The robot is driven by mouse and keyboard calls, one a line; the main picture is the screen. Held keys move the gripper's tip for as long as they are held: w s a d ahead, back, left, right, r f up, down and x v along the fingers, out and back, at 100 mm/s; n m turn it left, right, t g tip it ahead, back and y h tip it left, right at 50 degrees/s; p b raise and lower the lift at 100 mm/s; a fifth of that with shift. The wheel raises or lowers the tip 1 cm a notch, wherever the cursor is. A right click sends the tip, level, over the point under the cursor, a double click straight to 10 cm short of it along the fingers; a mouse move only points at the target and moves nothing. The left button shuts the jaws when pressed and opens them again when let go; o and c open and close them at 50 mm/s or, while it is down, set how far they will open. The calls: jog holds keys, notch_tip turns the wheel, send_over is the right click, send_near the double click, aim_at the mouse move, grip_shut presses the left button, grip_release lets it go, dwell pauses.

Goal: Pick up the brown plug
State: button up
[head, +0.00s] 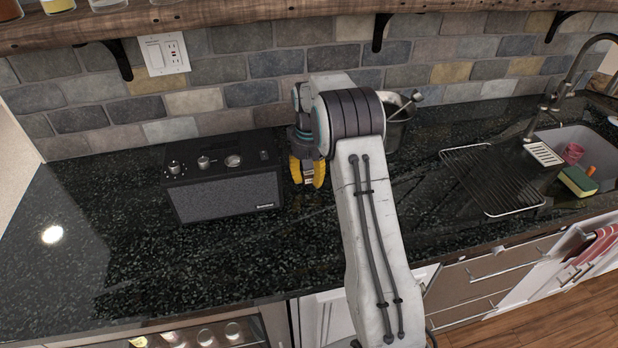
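My gripper (308,182) points down at the counter, just right of the black speaker. Its two yellow fingers are apart. A small pale and brownish bit shows between the fingertips, and it may be the brown plug. It is too small and too covered by the fingers to name for sure. I cannot tell whether the fingers touch it or whether it rests on the counter. No other brown plug shows clearly.
A black speaker (228,190) stands close on the left. A metal pot (398,112) stands behind my arm. A wire rack (490,178) and a sink (585,150) with a sponge (577,181) are on the right. The dark counter (110,240) is clear at left.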

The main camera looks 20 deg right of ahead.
jog(key=c, duration=0.5)
jog(key=shift+r, duration=0.15)
grip_shut()
